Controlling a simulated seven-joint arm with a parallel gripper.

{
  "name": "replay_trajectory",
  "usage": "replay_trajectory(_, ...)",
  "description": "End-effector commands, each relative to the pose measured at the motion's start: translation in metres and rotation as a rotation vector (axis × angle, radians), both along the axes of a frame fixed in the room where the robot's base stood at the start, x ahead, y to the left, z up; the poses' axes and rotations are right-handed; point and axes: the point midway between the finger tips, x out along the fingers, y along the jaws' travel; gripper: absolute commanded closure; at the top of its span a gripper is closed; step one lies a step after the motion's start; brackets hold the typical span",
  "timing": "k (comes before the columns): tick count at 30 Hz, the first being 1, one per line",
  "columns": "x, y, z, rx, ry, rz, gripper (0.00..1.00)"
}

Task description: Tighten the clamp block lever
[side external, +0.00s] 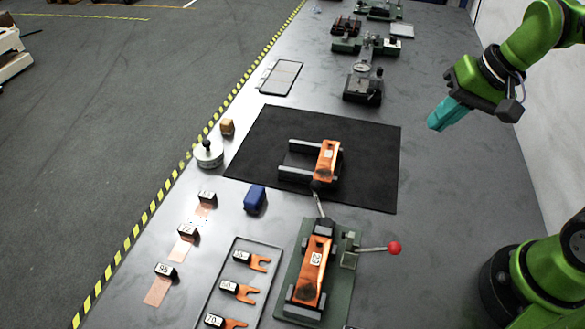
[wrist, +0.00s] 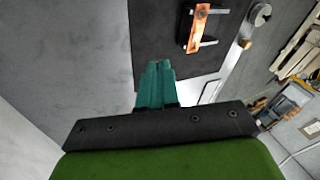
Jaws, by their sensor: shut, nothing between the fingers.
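In the side external view a green fixture plate (side external: 342,288) stands at the front of the table. It carries an orange block (side external: 313,272) with a white label. A lever with a red ball knob (side external: 394,248) sticks out to the right from a small clamp block (side external: 349,259) on the plate. My gripper (side external: 434,126), with teal fingers, is up at the right above the table, well away from the lever. Its fingers are shut and empty. The wrist view shows the closed fingers (wrist: 158,68); the lever is not visible there.
A black mat (side external: 376,150) holds another orange-topped fixture (side external: 327,160). A tray (side external: 235,256) with orange forks, a blue block (side external: 254,199), a round weight (side external: 208,154) and labelled black blocks on copper strips are left. More fixtures (side external: 363,88) stand at the back. Table right of the mat is clear.

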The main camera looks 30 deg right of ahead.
Motion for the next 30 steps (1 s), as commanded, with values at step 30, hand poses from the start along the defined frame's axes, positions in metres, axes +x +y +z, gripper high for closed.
replay_trajectory(30, 0.097, 0.059, -0.046, 0.513, 0.729, -0.853, 1.0)
